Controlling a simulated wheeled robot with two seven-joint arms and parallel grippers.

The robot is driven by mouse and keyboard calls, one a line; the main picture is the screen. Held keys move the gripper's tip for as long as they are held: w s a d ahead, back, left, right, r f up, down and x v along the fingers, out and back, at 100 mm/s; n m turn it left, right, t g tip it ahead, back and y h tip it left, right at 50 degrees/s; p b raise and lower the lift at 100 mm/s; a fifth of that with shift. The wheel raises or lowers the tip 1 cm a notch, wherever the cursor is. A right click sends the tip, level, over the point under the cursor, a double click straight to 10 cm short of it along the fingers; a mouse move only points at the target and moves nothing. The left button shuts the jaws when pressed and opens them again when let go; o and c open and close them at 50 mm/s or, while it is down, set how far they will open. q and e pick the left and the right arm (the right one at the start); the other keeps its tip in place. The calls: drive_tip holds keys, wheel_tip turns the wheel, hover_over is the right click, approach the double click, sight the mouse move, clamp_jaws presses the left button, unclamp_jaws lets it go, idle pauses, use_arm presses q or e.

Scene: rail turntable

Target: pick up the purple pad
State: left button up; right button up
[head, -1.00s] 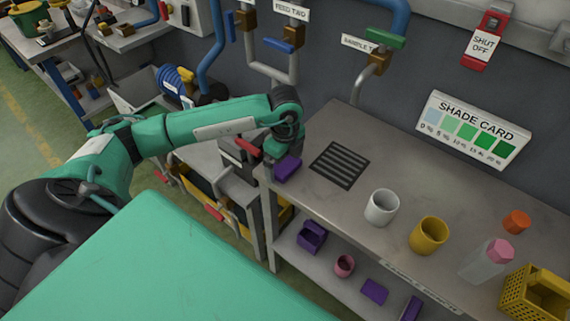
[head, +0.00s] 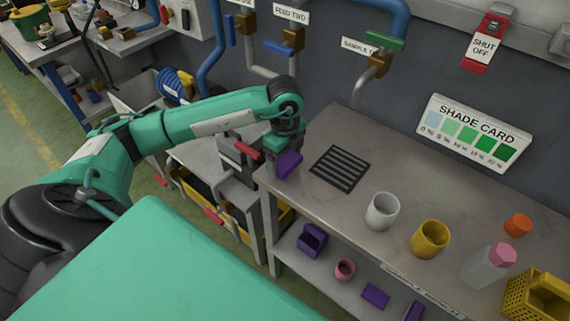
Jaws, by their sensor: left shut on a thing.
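The purple pad (head: 289,165) is a small purple block at the left end of the grey metal bench top (head: 330,215). My left gripper (head: 284,153) is above and behind it and shut on it. The fingers are mostly hidden by the wrist and the pad. The pad looks slightly tilted and close to the bench top; I cannot tell how much gap is under it. My right gripper is not in view.
A dark slotted grate (head: 340,167) lies right of the pad. A white cup (head: 382,211), a yellow cup (head: 430,239), a pink-capped bottle (head: 486,265) and a yellow basket (head: 540,300) stand farther right. Purple items and a pink cup (head: 344,269) are on the lower shelf.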

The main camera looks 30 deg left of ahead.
sight(286, 159)
use_arm(q)
wheel_tip(286, 159, up, 8)
drive_tip(key=shift+w+r+b, duration=0.1)
drive_tip(key=shift+b, duration=0.45)
wheel_tip(286, 159, up, 9)
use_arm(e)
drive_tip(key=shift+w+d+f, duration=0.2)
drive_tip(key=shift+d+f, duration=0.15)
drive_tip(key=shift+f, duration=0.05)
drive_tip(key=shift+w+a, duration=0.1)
